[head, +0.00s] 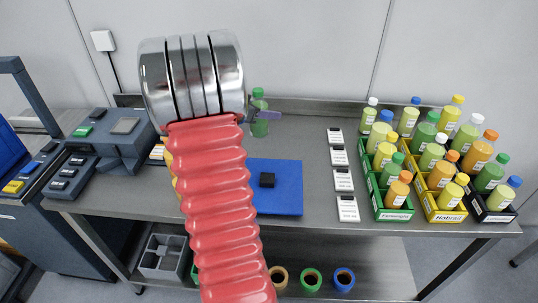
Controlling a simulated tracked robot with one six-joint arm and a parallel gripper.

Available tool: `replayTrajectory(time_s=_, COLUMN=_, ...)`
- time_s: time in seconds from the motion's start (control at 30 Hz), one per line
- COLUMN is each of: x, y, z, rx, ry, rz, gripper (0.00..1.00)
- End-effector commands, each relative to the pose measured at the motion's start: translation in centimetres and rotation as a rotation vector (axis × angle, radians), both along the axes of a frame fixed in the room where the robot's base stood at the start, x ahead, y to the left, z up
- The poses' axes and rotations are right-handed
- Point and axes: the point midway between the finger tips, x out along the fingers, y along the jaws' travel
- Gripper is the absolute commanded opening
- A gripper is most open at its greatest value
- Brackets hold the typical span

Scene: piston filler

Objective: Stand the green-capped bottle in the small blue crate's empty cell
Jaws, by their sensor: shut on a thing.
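A green bottle with a green cap (259,127) is held upright near the back edge of the bench, right of my arm's metal wrist. My gripper (266,115) shows only as a small purple-grey jaw on the bottle's right side; it is shut on the bottle. The rest of the gripper is hidden behind my red arm. I cannot tell whether the bottle's base touches the bench. I cannot make out a small blue crate with an empty cell; my arm hides the middle of the bench.
A blue mat (283,204) with a small black block (267,180) lies right of my arm. White cards (343,180) form a column. Green (392,214), yellow (446,216) and black (490,216) crates full of bottles stand right. A grey machine (118,146) stands left.

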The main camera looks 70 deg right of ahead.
Motion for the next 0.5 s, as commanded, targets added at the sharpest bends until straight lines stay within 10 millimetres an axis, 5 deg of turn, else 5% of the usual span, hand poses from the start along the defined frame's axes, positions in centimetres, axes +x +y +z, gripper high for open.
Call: replayTrajectory(time_s=0.5, x=-0.7, y=-0.2, z=-1.1, rx=-0.001, ry=0.003, rz=-0.012, gripper=0.14)
